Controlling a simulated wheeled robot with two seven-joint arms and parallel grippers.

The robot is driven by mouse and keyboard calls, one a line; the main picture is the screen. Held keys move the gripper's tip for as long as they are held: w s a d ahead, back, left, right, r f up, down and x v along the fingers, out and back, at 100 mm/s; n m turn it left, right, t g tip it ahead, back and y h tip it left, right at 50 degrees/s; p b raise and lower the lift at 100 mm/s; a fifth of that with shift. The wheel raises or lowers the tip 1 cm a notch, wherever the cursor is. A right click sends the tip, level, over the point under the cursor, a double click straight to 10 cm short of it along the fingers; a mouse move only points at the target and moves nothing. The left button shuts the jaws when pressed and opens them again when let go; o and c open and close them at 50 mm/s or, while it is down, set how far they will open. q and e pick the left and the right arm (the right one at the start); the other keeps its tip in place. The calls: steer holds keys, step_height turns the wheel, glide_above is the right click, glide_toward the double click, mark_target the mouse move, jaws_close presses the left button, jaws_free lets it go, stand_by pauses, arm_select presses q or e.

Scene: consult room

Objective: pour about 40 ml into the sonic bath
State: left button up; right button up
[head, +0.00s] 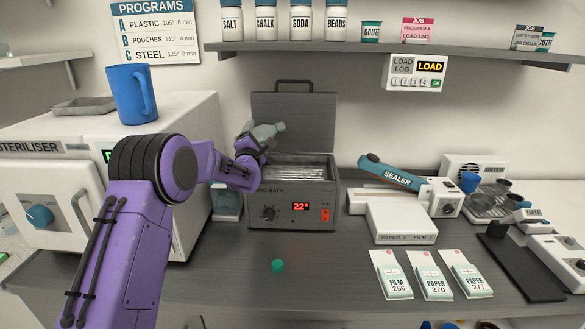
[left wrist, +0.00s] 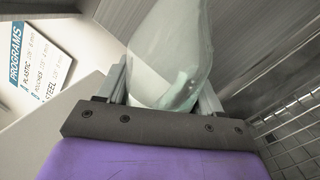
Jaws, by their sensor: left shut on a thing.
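The sonic bath (head: 291,203) stands on the counter with its lid (head: 305,112) raised. Its basin is open, with metal mesh inside, and its red display seems to read 22°. My left gripper (head: 258,141) is shut on a clear bottle (head: 267,131) above the bath's back left part. The bottle is tipped well over, its neck pointing right. In the left wrist view the bottle (left wrist: 172,55) sits between the fingers, a pale teal patch at its lower part. I cannot tell the liquid level or see a stream. A green cap (head: 277,265) lies on the counter. My right gripper is not in view.
The steriliser (head: 40,180) with a blue mug (head: 130,95) on top stands left. A sealer (head: 400,182) and several paper and film packets (head: 431,275) are to the right. A shelf (head: 400,49) runs above. Counter in front of the bath is mostly clear.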

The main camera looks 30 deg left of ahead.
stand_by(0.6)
arm_select(q)
steer(key=shift+w+d+n, duration=0.1)
steer(key=shift+d+n, duration=0.1)
steer(key=shift+n, duration=0.3)
steer(key=shift+w+d+f+n+g+y, duration=0.15)
steer(key=shift+d+n+g+y, duration=0.15)
steer(key=shift+n, duration=0.4)
steer(key=n+b, duration=0.1)
steer(key=n, duration=0.1)
steer(key=d+f+n+g+b, duration=0.1)
steer(key=n+b, duration=0.1)
steer(key=f+n+g+b, duration=0.1)
steer(key=n, duration=0.1)
steer(key=shift+w+d+n+y+b, duration=0.3)
steer(key=shift+w+d+n, duration=0.05)
steer(key=shift+n, duration=0.05)
steer(key=n, duration=0.1)
steer(key=r+n, duration=0.1)
steer(key=n, duration=0.1)
steer(key=shift+w+d+r+g+b, duration=0.1)
steer(key=shift+d+g+b, duration=0.05)
steer(key=shift+g+b, duration=0.2)
steer(key=shift+d+f+n+b, duration=0.15)
steer(key=shift+f+n+b, duration=0.1)
steer(key=shift+n+b, duration=0.2)
steer(key=shift+w+d+n+g, duration=0.15)
steer(key=shift+d+n+g, duration=0.1)
steer(key=shift+n, duration=0.2)
steer(key=shift+r, duration=0.1)
